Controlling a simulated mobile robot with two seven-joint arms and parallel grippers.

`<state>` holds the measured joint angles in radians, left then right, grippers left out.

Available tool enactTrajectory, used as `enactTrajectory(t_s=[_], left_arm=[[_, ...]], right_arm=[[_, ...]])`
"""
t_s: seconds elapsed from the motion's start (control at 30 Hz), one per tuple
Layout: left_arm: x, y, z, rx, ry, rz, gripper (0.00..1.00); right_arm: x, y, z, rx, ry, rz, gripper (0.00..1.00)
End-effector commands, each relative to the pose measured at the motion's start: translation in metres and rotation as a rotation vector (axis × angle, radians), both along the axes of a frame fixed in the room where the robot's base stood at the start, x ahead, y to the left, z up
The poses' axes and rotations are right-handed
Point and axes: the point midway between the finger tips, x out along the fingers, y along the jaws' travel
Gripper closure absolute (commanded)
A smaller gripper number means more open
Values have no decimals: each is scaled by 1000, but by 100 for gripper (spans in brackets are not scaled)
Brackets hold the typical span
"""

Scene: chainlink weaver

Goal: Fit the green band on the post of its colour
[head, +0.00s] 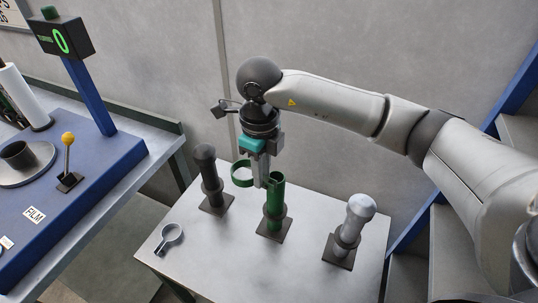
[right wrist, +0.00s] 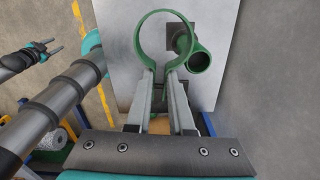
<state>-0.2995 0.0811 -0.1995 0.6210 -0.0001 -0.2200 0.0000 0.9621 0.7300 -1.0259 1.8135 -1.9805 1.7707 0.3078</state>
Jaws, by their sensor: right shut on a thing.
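My right gripper (head: 262,184) is shut on the green band (head: 241,183), an open ring with a clamp end. The green post (head: 273,197) stands upright on a dark square base, with a wider collar low on it. The band is beside the post, to its left, near the height of its top, and not around it. In the right wrist view the fingertips (right wrist: 165,76) grip the band's ends. The band (right wrist: 139,40) shows there as a ring left of the post (right wrist: 199,61). My left gripper (right wrist: 42,51) is at the left of that view, open and empty.
A black post (head: 205,165) stands left of the green one and a light grey post (head: 357,212) to its right. A grey band (head: 170,236) lies at the left of the table (head: 215,262). A blue bench (head: 75,160) is further left.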

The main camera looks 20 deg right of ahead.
Motion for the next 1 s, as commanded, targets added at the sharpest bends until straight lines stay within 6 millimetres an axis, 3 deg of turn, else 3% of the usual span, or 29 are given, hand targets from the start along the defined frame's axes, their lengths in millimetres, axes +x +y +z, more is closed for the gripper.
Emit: enactTrajectory(t_s=[0.7,1.0], left_arm=[[-1,-1,56,-1,2,-2,50],[-2,-1,64,-1,2,-1,50]], right_arm=[[11,-17,7,-1,1,-1202,100],[12,-21,5,1,-1,-1440,100]])
